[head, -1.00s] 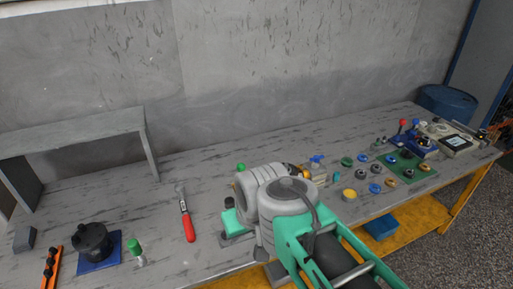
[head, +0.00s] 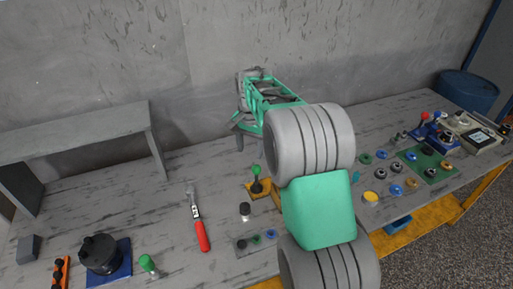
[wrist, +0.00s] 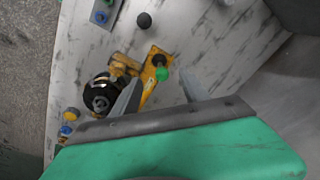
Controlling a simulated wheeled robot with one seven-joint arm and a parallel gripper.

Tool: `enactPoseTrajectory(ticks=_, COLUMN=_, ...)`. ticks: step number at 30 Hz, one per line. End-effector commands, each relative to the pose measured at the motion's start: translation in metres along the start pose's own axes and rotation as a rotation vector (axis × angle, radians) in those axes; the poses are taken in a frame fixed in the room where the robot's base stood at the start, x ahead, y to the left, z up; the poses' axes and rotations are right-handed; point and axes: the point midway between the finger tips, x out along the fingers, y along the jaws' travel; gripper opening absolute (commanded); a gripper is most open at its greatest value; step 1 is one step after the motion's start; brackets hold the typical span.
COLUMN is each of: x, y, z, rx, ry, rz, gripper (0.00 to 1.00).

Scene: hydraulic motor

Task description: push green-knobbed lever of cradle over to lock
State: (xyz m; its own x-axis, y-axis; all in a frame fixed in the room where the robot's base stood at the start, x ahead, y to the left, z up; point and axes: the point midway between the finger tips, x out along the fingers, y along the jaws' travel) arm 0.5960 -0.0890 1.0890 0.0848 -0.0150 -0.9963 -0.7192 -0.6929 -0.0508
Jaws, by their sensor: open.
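The green-knobbed lever (head: 257,172) stands up from the yellow cradle (head: 263,188) near the middle of the bench. It also shows in the wrist view (wrist: 161,74), beside a round black motor part (wrist: 102,92) at the cradle. My arm hides the right part of the cradle in the head view. My gripper (wrist: 160,90) is open and empty. In the wrist view the green knob appears between its two fingers, farther off. In the head view the gripper is behind the lever, towards the wall; contact cannot be seen.
A black-topped piece (head: 245,210) and a plate with coloured rings (head: 257,240) lie in front of the cradle. A red-handled tool (head: 199,222) lies to the left. Several coloured rings and a green mat (head: 430,165) are to the right.

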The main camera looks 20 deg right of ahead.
Motion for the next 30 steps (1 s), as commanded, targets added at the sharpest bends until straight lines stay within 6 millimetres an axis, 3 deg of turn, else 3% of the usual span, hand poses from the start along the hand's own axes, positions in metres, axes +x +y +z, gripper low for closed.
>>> enactPoseTrajectory(ticks=3, x=0.044, y=-0.002, z=-0.035, rx=0.147, ry=-0.045, rz=0.04, gripper=0.53)
enactPoseTrajectory(ticks=7, x=0.069, y=-0.001, z=-0.051, rx=0.231, ry=-0.062, rz=0.059, gripper=0.53)
enactPoseTrajectory(ticks=14, x=0.085, y=0.002, z=-0.053, rx=0.248, ry=-0.065, rz=0.062, gripper=0.53)
enactPoseTrajectory(ticks=30, x=0.157, y=0.005, z=-0.048, rx=0.245, ry=-0.064, rz=0.061, gripper=0.53)
